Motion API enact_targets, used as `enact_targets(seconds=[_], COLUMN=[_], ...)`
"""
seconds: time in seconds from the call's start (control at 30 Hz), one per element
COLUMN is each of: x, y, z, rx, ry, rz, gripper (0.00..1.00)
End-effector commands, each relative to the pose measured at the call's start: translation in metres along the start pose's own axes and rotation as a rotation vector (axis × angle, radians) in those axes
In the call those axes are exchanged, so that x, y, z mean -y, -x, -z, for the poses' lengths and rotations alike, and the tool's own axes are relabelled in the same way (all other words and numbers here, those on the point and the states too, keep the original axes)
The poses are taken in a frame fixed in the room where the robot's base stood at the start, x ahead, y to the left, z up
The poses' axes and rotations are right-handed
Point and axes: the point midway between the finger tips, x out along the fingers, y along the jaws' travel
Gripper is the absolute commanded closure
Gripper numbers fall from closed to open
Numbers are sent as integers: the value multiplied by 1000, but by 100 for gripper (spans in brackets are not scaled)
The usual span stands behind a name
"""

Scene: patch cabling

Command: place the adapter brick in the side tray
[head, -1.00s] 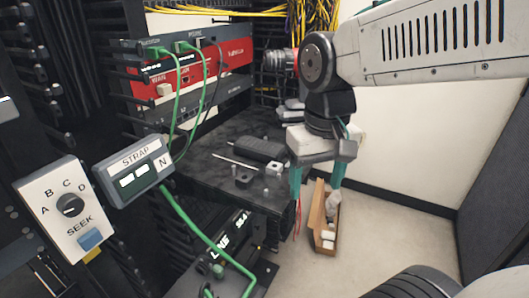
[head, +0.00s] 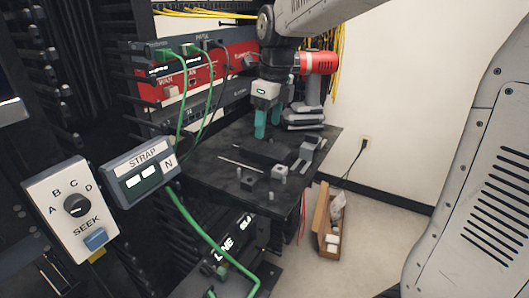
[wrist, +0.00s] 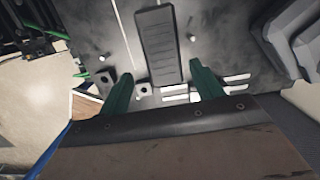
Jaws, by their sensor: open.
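A long black ribbed brick, which looks like the adapter brick (head: 266,152), lies on the dark tabletop (head: 222,182). It also shows in the wrist view (wrist: 160,45), lined up with the gap between my fingers. My gripper (head: 268,124) has teal fingers pointing down above the tabletop, near the brick's far side. In the wrist view my gripper (wrist: 161,76) is open, with nothing held between the fingertips. I cannot tell for sure which thing is the side tray; an open brown box (head: 321,218) with pale items inside stands on the floor right of the table.
Small grey and black blocks (head: 249,183) and a thin rod (head: 240,164) lie near the brick. Dark grey stacked pieces (head: 303,118) stand at the table's back right. Green cables (head: 205,95) hang from the red rack unit (head: 172,88) at left. Floor right of the box is clear.

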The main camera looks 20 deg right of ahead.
Motion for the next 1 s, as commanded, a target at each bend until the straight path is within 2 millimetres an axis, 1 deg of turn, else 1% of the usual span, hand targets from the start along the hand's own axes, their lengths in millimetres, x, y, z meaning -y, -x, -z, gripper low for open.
enact_targets(seconds=[0.1,0.33,0.5,0.6,0.7,0.9,0.93,0.97,1.0], x=[0,1,3,3,4,4,3,3,3], y=[-9,-35,-62,-73,-78,-78,-78,-78,-78], z=[0,0,-1,-1,-1,-1,-1,-1,-1], rx=[-2,-3,-4,-3,-2,-1,-1,-1,-1], ry=[-26,-25,-23,-23,-23,-23,-23,-23,-23], rz=[-1,-2,-2,-1,0,0,0,0,0], gripper=[35,35,35,35,35,35,40,48,60])
